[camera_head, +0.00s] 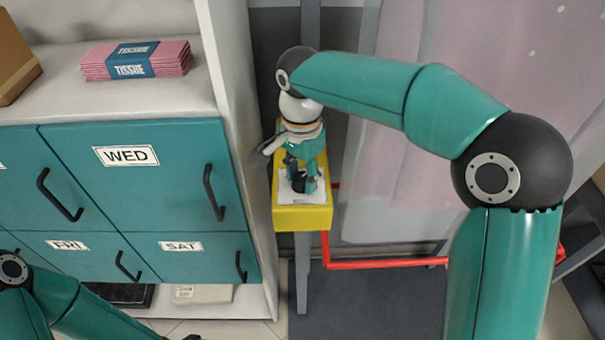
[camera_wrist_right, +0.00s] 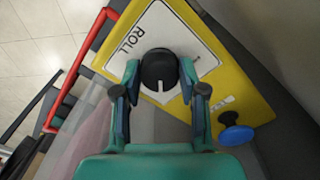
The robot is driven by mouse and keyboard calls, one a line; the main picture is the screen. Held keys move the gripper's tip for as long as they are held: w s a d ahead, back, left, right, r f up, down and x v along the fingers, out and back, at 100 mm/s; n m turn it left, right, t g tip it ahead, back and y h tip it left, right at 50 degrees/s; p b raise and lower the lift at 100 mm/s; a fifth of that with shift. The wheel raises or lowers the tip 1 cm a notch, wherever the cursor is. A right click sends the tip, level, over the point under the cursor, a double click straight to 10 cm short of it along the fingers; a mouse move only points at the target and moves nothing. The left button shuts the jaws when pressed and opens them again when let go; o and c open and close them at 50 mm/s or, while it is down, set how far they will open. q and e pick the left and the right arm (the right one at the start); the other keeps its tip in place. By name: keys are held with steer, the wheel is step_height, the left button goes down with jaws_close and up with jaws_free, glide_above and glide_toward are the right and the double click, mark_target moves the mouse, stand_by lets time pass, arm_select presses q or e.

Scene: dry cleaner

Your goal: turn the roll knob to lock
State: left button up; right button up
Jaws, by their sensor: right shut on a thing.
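The roll knob (camera_wrist_right: 158,66) is black and round with a white pointer line. It sits on a white plate (camera_wrist_right: 196,48) lettered ROLL, on a yellow box (camera_head: 302,218). In the wrist view the pointer line points down the picture, towards my palm, away from the ROLL lettering. My right gripper (camera_wrist_right: 160,74) is shut on the knob, one finger on each side. In the head view the right gripper (camera_head: 301,176) reaches down onto the box and partly hides the knob.
A red rail (camera_head: 385,263) runs low to the right of the box. A white shelf with teal lockers (camera_head: 150,185) stands close on the left. A pale translucent curtain hangs on the right.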

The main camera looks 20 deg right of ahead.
mark_target(302, 177)
steer(key=o, duration=1.1)
steer(key=shift+o, duration=0.2)
step_height(302, 177, up, 12)
